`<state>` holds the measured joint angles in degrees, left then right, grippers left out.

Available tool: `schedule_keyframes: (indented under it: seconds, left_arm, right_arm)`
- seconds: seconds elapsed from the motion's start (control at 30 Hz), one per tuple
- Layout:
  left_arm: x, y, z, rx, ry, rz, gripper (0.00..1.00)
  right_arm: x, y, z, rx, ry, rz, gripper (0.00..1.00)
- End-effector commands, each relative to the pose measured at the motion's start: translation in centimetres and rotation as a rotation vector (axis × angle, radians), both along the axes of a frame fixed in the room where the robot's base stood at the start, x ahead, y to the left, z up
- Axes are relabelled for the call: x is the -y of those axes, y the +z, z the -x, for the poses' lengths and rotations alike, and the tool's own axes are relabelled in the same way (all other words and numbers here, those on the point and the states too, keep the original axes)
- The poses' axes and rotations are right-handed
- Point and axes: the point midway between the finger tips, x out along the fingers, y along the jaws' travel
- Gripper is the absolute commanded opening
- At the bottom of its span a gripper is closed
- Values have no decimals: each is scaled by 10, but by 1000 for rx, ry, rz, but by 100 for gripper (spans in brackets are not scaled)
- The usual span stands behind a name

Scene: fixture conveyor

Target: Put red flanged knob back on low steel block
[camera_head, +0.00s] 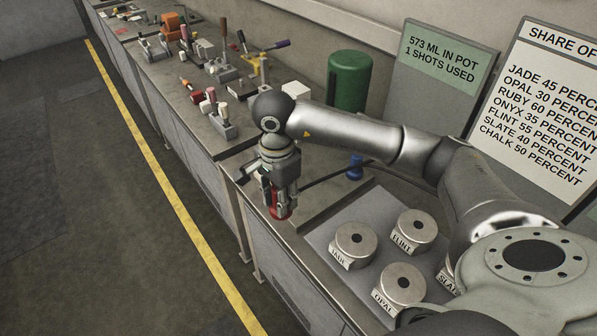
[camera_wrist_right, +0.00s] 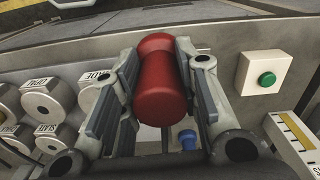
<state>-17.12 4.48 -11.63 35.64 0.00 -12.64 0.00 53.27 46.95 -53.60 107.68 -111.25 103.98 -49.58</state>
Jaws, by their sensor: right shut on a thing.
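The red flanged knob (camera_wrist_right: 158,88) is between the two fingers of my right gripper (camera_wrist_right: 158,60) in the wrist view, with a rounded wider end and a narrower neck. In the head view my right gripper (camera_head: 281,200) points down over the front part of the bench, shut on the knob (camera_head: 279,212), which is mostly hidden by the fingers. I cannot tell whether the knob touches the bench. Several grey blocks with handles stand farther along the bench, one of them a steel block (camera_head: 222,128) with upright handles; I cannot tell which is the low steel block. My left gripper is not in view.
Labelled round metal canisters (camera_head: 416,230) sit on a grey plate at the right. A green cylinder (camera_head: 349,80) and a small blue object (camera_head: 354,167) stand behind my right arm. A white box with a green button (camera_wrist_right: 265,73) shows in the wrist view.

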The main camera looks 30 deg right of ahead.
Motion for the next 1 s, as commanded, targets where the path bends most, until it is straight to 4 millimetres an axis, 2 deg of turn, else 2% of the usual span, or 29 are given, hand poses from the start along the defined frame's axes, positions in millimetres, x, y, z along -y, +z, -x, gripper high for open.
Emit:
schedule_keyframes:
  seconds: [0.1,0.3,0.5,0.7,1.0]
  left_arm:
    - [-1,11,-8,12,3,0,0]
    - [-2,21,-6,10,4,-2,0]
    - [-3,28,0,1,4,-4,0]
    - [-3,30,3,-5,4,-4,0]
    - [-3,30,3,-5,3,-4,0]
  right_arm:
    - [17,-3,-17,-3,-321,0,0]
    - [49,-14,-38,-3,-851,1,0]
    - [76,-27,-49,-2,-1254,2,0]
    - [88,-33,-53,0,-1439,1,0]
    - [90,-34,-54,1,-1461,1,0]
